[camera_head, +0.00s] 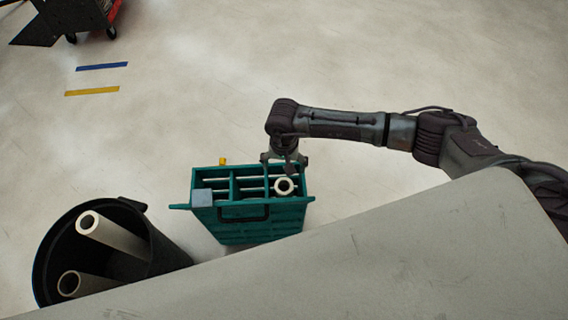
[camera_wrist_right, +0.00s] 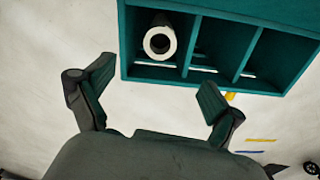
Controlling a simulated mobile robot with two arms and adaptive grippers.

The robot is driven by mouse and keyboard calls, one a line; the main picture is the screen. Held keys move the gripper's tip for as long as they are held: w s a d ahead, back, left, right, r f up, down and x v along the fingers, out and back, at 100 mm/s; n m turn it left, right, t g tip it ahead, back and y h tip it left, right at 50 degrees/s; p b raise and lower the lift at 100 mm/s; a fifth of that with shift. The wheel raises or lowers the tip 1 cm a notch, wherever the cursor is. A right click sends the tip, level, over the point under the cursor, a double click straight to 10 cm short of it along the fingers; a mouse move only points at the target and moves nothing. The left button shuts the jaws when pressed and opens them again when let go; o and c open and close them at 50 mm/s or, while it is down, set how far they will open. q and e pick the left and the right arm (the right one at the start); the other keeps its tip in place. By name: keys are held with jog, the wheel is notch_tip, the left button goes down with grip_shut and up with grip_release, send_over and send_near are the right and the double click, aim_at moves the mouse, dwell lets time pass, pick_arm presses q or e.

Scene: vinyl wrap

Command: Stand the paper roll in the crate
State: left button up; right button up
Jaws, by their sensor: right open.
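The teal crate (camera_head: 262,229) stands on the floor, with dividers forming compartments. A white paper roll (camera_head: 285,186) is in a right-hand compartment, its open end facing up. In the right wrist view the roll (camera_wrist_right: 160,42) sits in the end compartment of the crate (camera_wrist_right: 205,83), apart from my fingers. My right gripper (camera_head: 284,160) is at the crate's far edge, just beyond the roll. In the right wrist view my right gripper (camera_wrist_right: 157,78) has its fingers spread with nothing between them. The roll's lower part is hidden in the crate. My left gripper is out of view.
A black bin (camera_head: 165,250) at the left holds two leaning rolls (camera_head: 112,235) (camera_head: 85,284). A pale table surface (camera_head: 440,260) covers the lower right. A grey block (camera_head: 202,197) is at the crate's left end. Floor beyond the crate is mostly clear.

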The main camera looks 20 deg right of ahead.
jog(key=shift+r, duration=0.1)
notch_tip(320, 180, up, 12)
dwell(0.4)
